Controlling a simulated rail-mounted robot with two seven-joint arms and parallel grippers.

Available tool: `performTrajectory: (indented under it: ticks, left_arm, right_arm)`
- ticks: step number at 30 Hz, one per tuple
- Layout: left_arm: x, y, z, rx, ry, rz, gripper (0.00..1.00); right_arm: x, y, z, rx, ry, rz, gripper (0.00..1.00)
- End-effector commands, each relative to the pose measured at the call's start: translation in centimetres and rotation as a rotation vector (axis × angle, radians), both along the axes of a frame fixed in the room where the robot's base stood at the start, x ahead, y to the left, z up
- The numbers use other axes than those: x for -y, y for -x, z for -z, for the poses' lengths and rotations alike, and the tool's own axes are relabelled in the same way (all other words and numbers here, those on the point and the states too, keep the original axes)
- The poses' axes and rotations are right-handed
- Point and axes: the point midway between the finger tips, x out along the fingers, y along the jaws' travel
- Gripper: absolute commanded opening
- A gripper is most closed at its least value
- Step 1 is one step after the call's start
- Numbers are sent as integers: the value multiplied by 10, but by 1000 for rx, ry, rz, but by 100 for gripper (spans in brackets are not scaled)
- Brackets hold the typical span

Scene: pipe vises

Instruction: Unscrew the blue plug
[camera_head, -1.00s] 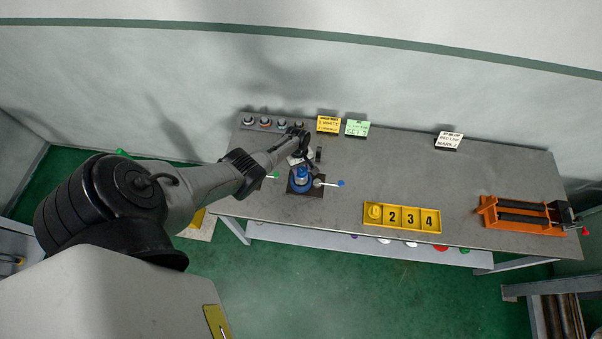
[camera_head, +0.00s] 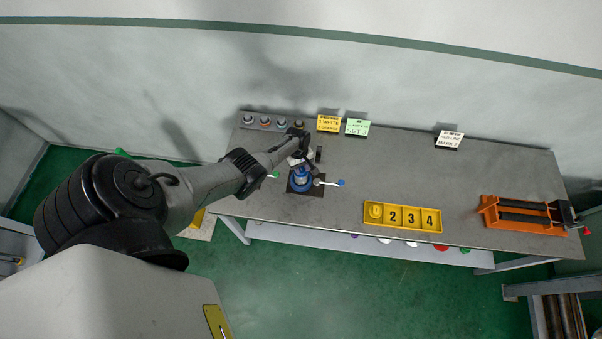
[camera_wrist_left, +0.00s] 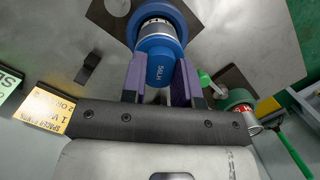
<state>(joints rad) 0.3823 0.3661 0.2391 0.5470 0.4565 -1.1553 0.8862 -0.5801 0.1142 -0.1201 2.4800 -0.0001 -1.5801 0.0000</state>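The blue plug (camera_wrist_left: 160,68), marked with white lettering, sits between the two purple fingers of my left gripper (camera_wrist_left: 160,80) in the left wrist view. The fingers press close along both its sides, and the gripper looks shut on it. Behind it is a blue collar (camera_wrist_left: 158,42) with a silver band. In the head view the blue fitting (camera_head: 301,181) stands on a dark square plate with a blue-tipped handle (camera_head: 340,183). My left gripper (camera_head: 301,157) is over its far side there, its fingertips hard to make out. My right gripper does not show.
A green-handled fitting (camera_wrist_left: 238,98) stands close beside the gripper. Small round parts (camera_head: 265,123) line the back left of the table, near sign cards (camera_head: 328,123). A yellow numbered tray (camera_head: 402,228) and an orange rack (camera_head: 520,203) are to the right. The table's middle is clear.

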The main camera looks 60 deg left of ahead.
Motion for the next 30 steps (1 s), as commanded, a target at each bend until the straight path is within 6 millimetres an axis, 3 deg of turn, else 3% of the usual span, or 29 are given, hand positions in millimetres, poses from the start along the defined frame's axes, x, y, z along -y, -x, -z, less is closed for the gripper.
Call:
performTrajectory:
  ticks: [6,11,30]
  left_arm:
    - [0,0,0,0,0,0,1]
    - [0,0,1,-1,-1,84,0]
    - [0,0,-1,-3,-1,1153,0]
  right_arm:
    - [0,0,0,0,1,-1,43]
    - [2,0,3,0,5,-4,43]
    - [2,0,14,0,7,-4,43]
